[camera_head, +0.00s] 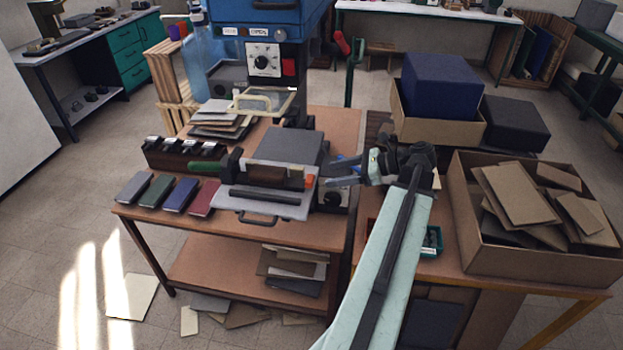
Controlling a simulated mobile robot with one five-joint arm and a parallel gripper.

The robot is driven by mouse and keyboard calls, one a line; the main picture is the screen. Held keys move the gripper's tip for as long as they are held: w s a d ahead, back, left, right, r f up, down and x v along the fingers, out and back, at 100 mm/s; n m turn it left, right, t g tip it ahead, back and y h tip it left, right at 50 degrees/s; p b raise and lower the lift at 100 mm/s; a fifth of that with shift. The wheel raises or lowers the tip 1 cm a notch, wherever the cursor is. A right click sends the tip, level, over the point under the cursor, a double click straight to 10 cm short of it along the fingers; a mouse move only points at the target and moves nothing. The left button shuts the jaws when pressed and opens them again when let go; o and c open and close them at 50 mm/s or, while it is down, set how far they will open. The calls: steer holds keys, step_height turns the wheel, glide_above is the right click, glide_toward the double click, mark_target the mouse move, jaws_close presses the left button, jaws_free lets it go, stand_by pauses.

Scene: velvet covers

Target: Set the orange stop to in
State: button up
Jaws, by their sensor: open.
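The orange stop (311,178) is a small orange piece at the right end of the dark bar on the press-like fixture (284,146). Its exact in or out setting is too small to tell. My gripper (338,171) is open, just to the right of the orange stop, its fingers pointing left. A gap seems to show between the fingertips and the stop, but depth is hard to judge. Nothing is held. My arm comes up from the lower right.
A green handle (207,167) sticks out left of the fixture. A black knob (333,200) sits below my gripper. Four-colour covers (168,194) lie at the left. A blue machine (262,40) stands behind. A cardboard box of boards (535,245) stands at the right.

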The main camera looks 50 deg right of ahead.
mark_target(312, 178)
steer(key=b+x, duration=0.2)
steer(key=x, duration=0.5)
steer(key=shift+w+f, duration=0.1)
jaws_close()
